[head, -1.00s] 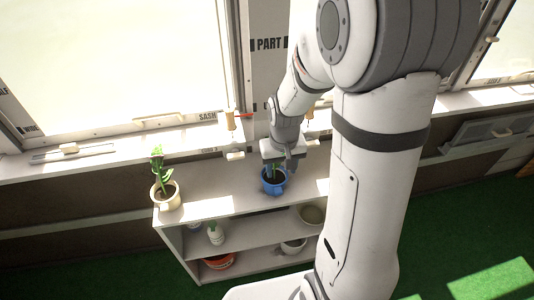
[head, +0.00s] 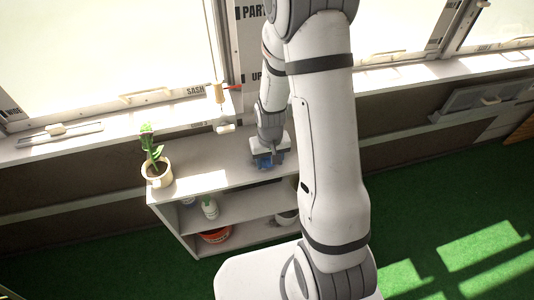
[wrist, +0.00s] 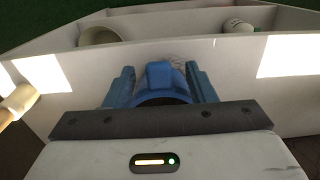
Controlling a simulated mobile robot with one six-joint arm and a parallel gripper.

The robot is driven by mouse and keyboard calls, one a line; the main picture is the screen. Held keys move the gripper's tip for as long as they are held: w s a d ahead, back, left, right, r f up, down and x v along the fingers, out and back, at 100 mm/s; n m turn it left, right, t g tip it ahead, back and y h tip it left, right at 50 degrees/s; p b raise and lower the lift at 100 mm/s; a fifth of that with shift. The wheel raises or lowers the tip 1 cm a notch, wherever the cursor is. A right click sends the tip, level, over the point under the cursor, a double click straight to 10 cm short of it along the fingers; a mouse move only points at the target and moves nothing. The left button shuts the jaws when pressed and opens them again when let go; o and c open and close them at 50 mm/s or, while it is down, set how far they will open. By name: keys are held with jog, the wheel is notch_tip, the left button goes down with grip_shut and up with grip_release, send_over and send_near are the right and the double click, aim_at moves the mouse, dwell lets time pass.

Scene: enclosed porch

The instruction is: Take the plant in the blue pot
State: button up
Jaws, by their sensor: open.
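The blue pot (wrist: 160,72) shows in the wrist view between the two finger sides of my gripper (wrist: 160,88), with a dark curved opening on its near side. In the head view my gripper (head: 265,160) is down over the top of the shelf, and a bit of blue (head: 263,163) shows beneath it. The plant's leaves are hidden behind my gripper in both views. My gripper is open, its fingers on either side of the pot; I cannot tell whether they touch it.
A plant in a cream pot (head: 156,172) stands at the left end of the white shelf (head: 222,178). The windowsill (head: 110,135) runs behind.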

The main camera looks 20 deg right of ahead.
jog(key=shift+c, duration=0.5)
grip_shut()
